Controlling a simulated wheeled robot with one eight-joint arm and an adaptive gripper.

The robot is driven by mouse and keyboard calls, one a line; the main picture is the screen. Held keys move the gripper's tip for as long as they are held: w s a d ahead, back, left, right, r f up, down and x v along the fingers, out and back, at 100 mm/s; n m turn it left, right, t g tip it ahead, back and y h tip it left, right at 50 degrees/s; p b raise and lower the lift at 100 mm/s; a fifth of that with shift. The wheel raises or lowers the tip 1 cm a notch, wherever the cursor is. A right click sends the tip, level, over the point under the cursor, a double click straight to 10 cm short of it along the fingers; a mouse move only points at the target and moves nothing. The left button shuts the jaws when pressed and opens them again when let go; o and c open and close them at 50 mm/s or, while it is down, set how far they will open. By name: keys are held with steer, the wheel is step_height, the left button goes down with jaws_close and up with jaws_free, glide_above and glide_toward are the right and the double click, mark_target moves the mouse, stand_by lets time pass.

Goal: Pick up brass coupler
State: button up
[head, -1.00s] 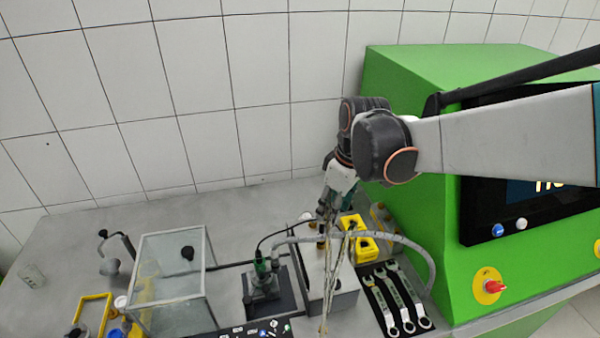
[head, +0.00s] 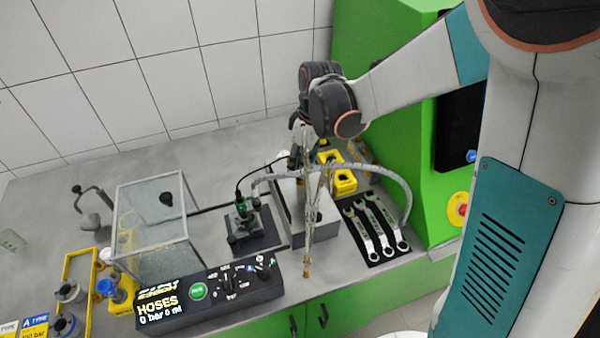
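A small brass-coloured end piece (head: 306,268), possibly the brass coupler, shows at the low end of a pale, see-through braided hose (head: 312,220). The hose hangs in front of the grey box (head: 296,222) and reaches the front edge of the bench. My gripper (head: 300,155) points down above the back of the grey box, near the hose's upper end. My wrist hides much of it, and its fingers are too small and cluttered to read. I cannot tell whether it holds the hose or anything else.
A green cabinet (head: 385,90) stands right.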

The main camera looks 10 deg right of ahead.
steer(key=f, duration=0.3)
steer(key=f+b, duration=0.1)
steer(key=f, duration=0.1)
steer(key=shift+w+a, duration=0.3)
steer(key=shift+w, duration=0.05)
steer(key=shift+r, duration=0.1)
jaws_close()
